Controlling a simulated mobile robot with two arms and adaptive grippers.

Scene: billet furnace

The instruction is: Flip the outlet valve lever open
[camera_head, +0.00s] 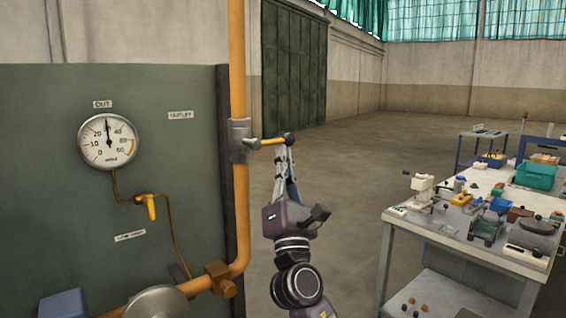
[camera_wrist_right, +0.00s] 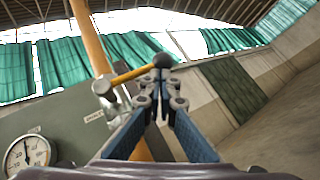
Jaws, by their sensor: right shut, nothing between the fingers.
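The outlet valve (camera_head: 239,141) is a grey body on a vertical yellow pipe. Its yellow lever (camera_head: 269,142) sticks out to the right, about level and across the pipe, and ends in a dark round knob (camera_head: 289,138). In the right wrist view the lever (camera_wrist_right: 132,75) and knob (camera_wrist_right: 162,60) show just beyond the fingertips. My right gripper (camera_head: 287,149) points up from below, its tips at the knob end of the lever. It is shut with nothing between its fingers (camera_wrist_right: 161,85). I cannot tell whether the tips touch the knob. My left gripper is not in view.
A green panel (camera_head: 60,180) with a pressure gauge (camera_head: 108,141), an "OUTLET" label (camera_head: 181,115) and a small yellow-handled valve (camera_head: 151,207) stands left of the pipe (camera_head: 237,60). A cluttered workbench (camera_head: 415,226) stands at right. Open floor (camera_head: 350,150) lies between.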

